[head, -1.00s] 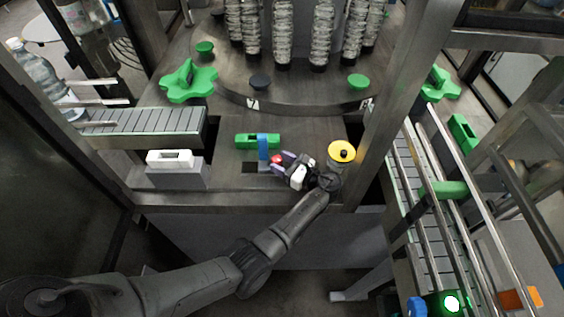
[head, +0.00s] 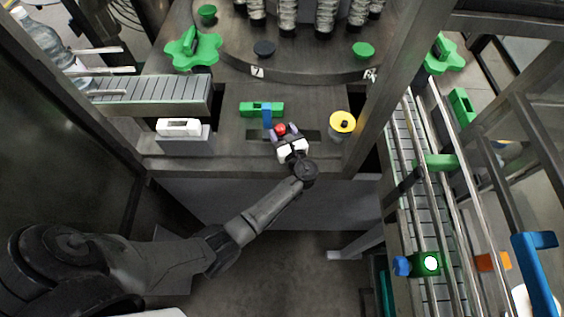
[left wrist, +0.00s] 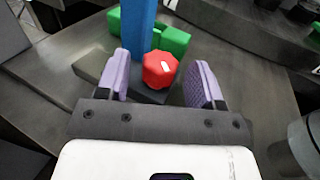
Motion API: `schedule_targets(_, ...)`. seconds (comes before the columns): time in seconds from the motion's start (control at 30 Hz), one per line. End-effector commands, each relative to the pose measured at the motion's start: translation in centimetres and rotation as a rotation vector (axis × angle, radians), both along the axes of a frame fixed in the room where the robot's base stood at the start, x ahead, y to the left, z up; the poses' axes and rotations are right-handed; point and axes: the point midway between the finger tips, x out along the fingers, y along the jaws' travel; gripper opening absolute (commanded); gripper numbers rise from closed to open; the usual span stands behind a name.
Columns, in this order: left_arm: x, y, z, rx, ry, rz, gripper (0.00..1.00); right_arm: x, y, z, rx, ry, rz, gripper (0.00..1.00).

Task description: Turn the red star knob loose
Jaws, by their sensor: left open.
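The red star knob (head: 280,129) sits at the foot of a blue upright post (head: 267,115) on the machine deck. My right gripper is not in view.
A green block (head: 248,108) stands behind the blue post. A yellow-topped reel (head: 342,122) stands to the right, near a frame post. A white block on a grey box (head: 180,128) is at the left. Conveyors run at left and right.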

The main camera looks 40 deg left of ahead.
Motion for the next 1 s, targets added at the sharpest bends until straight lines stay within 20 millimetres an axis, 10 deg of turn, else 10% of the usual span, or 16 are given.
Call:
schedule_targets(0.47,-1.0,0.8,0.1,0.003,0.004,-0.558,0.61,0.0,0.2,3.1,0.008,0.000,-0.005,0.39)
schedule_targets(1.0,-9.9,-5.3,-0.2,-0.002,0.000,-0.540,0.61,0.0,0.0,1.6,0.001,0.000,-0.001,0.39)
